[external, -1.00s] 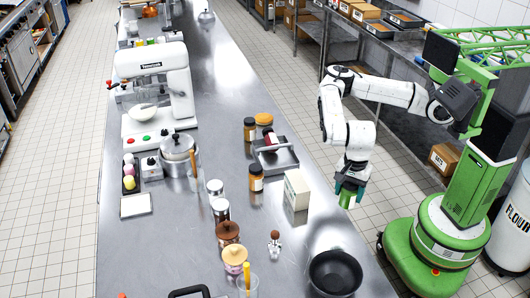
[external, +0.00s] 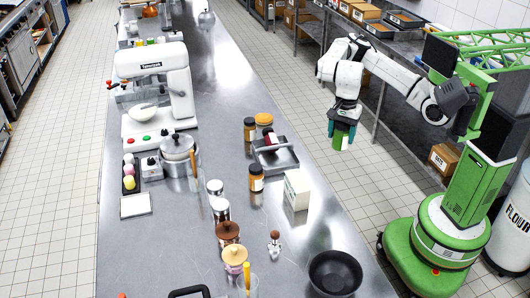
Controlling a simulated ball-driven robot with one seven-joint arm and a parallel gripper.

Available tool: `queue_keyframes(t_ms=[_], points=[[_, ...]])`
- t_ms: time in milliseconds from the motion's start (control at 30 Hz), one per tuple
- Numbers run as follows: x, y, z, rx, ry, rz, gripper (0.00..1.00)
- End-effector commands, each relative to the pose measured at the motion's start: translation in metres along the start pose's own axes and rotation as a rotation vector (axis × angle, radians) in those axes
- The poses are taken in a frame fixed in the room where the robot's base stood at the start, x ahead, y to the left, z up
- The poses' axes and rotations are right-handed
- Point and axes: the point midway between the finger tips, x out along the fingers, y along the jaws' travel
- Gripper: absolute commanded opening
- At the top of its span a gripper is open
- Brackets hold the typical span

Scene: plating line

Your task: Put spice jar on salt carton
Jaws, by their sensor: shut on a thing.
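My gripper (external: 345,126) is shut on a small green jar (external: 341,141), whose label is too small to read. It holds the jar roughly upright, up in the air to the right of the steel counter's edge in the picture. The fingers hide the jar's upper part. The salt carton (external: 297,190), a pale cream box, stands upright on the counter near its right edge, below and left of my gripper in the picture. Nothing rests on its top. Two orange-brown jars with dark lids, one by the tray (external: 250,132) and one nearer (external: 256,180), stand left of the carton.
A grey tray (external: 286,162) with a red-topped item lies behind the carton. Metal canisters (external: 220,209) and wooden-lidded jars (external: 235,260) stand left. Bare counter surrounds the carton's left front.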

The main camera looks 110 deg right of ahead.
Motion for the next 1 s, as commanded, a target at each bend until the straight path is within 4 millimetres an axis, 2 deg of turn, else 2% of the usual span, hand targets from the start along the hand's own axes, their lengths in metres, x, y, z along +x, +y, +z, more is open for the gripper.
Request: queue_keyframes(t_ms=[133,267,567,600,800,1000], points=[[-0.005,-0.007,-0.009,-0.004,0.001,0.002,0.22],[0.002,-0.021,0.004,-0.006,0.002,0.003,0.22],[0.031,-0.07,0.05,-0.006,0.002,0.003,0.22],[0.039,-0.075,0.055,-0.005,0.002,0.005,0.22],[0.071,-0.093,0.072,-0.006,0.001,0.004,0.22],[0.084,-0.102,0.079,-0.005,0.001,0.001,0.22]])
